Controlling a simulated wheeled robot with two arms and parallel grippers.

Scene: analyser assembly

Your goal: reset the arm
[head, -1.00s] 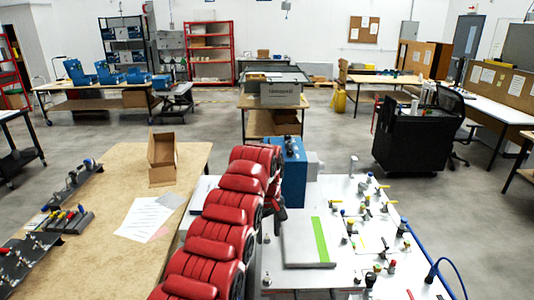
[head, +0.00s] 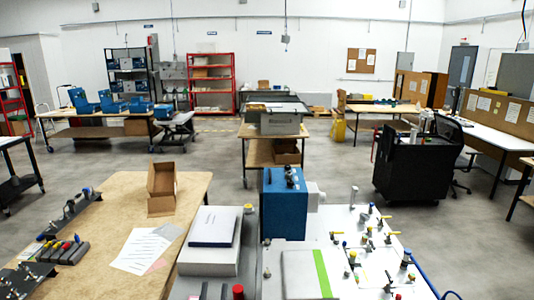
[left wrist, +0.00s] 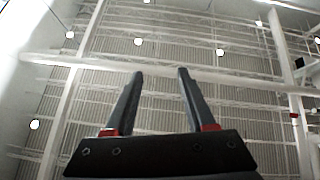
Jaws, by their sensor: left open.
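Behind the fingers is only the ceiling with beams and lamps, so the gripper points upward. The rest of the left arm is below the picture. My right gripper is in neither view.
A grey-white box (head: 208,262) with a flat booklet (head: 214,227) on top stands near the left gripper. A blue unit (head: 285,205) stands beyond. A white panel with valves (head: 340,240) is at right. A wooden table (head: 110,205) with an open carton (head: 162,190) is at left.

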